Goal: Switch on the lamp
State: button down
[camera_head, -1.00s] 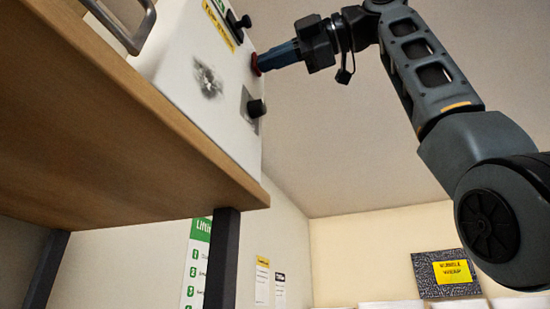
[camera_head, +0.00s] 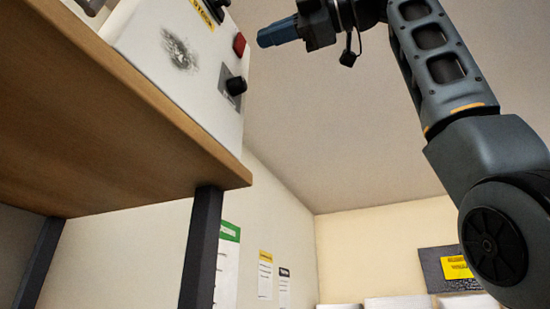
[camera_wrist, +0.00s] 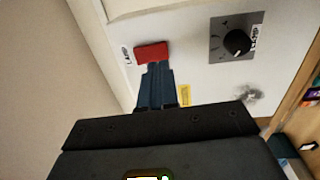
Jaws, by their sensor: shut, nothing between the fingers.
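A red switch (camera_head: 239,44) sits on the face of a white panel box (camera_head: 140,35). In the wrist view the red switch (camera_wrist: 151,53) has a small white label (camera_wrist: 127,55) beside it, too small to read surely. My gripper (camera_head: 264,38) is shut and empty, its blue fingers pointing at the switch. In the head view a small gap shows between fingertips and switch. In the wrist view the fingertips (camera_wrist: 154,68) appear just below the switch. No lamp bulb shows, and I cannot tell whether a lamp is lit.
A black knob (camera_head: 236,86) sits below the switch; it also shows in the wrist view (camera_wrist: 237,42). A black part (camera_head: 212,10) is above. The box stands on a wooden shelf (camera_head: 110,130) with dark legs (camera_head: 203,250).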

jog(key=b+v, duration=0.2)
jog(key=v, duration=0.8)
jog(key=shift+d+f, duration=0.1)
jog(key=shift+f, duration=0.05)
